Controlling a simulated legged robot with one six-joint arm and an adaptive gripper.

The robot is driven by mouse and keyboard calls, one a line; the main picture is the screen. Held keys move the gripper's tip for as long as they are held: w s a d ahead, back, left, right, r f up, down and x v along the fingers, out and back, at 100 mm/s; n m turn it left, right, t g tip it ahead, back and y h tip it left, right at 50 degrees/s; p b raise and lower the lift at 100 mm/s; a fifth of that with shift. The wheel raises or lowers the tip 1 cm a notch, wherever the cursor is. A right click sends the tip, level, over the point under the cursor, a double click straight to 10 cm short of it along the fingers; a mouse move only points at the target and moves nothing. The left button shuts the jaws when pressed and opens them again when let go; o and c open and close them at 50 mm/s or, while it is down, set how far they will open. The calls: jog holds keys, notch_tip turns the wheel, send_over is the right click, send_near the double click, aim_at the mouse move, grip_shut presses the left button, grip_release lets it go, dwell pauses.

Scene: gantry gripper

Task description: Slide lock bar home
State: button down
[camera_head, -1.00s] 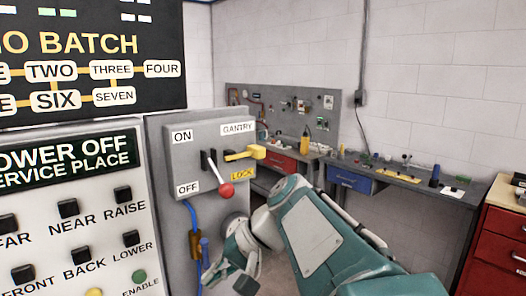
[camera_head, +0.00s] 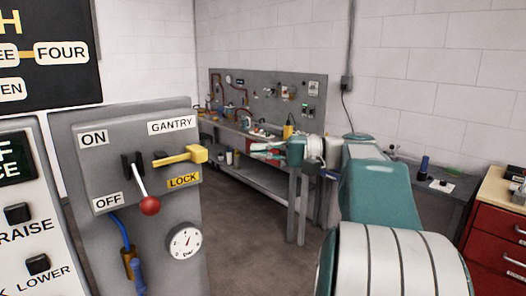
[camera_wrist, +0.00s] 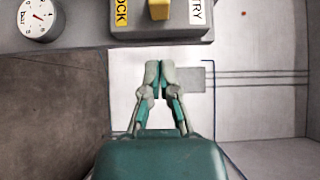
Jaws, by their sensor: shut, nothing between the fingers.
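The yellow lock bar (camera_head: 180,156) sticks out to the right from the grey switch box (camera_head: 130,150), just above the yellow LOCK label (camera_head: 184,180). The lever with a red knob (camera_head: 149,205) stands beside it on the left, its knob down near the OFF label (camera_head: 108,201). My gripper (camera_head: 262,151) is to the right of the bar in the head view, apart from it. In the wrist view my gripper (camera_wrist: 159,72) is shut and empty, with its tips just below the switch box edge and the end of the yellow bar (camera_wrist: 159,9) beyond.
A pressure gauge (camera_head: 184,243) and a blue hose (camera_head: 121,231) sit below the switch box. A button panel (camera_head: 30,250) is at the left. A workbench (camera_head: 262,180) stands behind, and a red drawer cabinet (camera_head: 495,240) is at the right. Open floor lies between.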

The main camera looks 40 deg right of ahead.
aim_at(196, 159)
jog(key=w+a, duration=0.1)
jog(key=a, duration=0.3)
jog(key=w+a, duration=0.1)
jog(key=a, duration=0.3)
jog(key=w+a, duration=0.1)
jog(key=a, duration=0.3)
jog(key=shift+w+f, duration=0.1)
jog(key=shift+w, duration=0.25)
jog(key=shift+d, duration=0.3)
